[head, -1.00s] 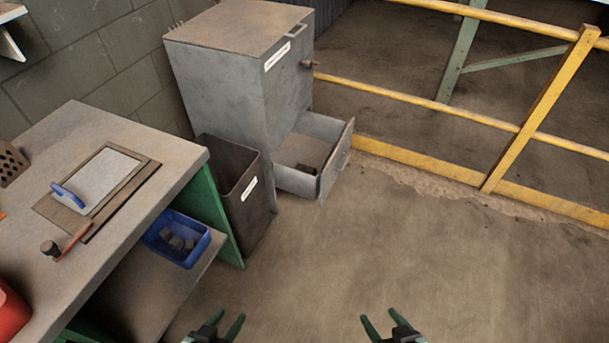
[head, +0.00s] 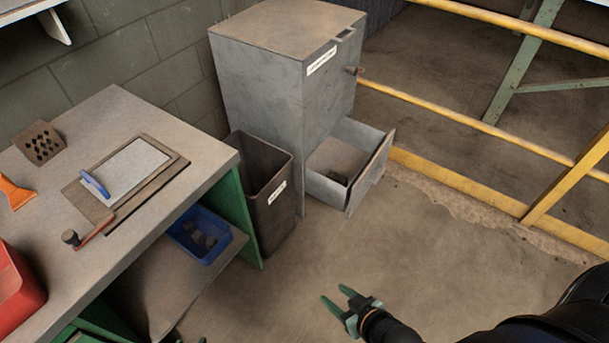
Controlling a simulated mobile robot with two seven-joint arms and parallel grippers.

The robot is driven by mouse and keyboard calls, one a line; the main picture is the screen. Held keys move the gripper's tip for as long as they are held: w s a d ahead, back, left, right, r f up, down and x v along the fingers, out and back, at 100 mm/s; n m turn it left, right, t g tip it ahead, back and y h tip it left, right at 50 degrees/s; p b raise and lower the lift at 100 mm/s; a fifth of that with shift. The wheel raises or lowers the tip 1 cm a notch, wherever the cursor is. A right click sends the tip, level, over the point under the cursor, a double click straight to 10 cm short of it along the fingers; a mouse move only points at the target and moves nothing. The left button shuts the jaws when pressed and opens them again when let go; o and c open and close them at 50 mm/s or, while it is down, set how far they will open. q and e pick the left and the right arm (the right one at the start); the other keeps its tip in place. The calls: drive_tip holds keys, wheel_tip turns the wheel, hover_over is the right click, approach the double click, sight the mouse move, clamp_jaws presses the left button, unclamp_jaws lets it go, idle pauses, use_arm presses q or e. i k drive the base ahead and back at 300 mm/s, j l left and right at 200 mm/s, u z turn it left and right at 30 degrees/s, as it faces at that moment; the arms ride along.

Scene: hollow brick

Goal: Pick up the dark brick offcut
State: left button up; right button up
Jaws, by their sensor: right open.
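A small dark piece (head: 338,177), which looks like the dark brick offcut, lies in the open bottom drawer (head: 325,190) of the grey metal cabinet (head: 275,90). Its far details are too small to tell. Several dark grey pieces (head: 203,240) also lie in a blue bin (head: 190,254) on the shelf under the workbench. My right gripper (head: 333,293) is open and empty over the floor, in front of the drawer and well apart from it. Only small green tips of my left gripper (head: 191,340) show at the bottom edge.
A dark open-topped bin (head: 258,200) stands between the workbench (head: 75,150) and the cabinet. A yellow railing (head: 460,120) runs at the right. The floor before the drawer is clear.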

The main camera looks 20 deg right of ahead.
sight(334, 176)
drive_tip(key=i+l+u, duration=0.2)
drive_tip(key=l+u, duration=0.15)
drive_tip(key=l, duration=0.2)
drive_tip(key=i+l+u, duration=0.3)
drive_tip(key=l, duration=0.55)
drive_tip(key=i+l+u, duration=0.1)
drive_tip(key=l, duration=0.55)
drive_tip(key=i+l+u, duration=0.1)
drive_tip(key=l, duration=0.5)
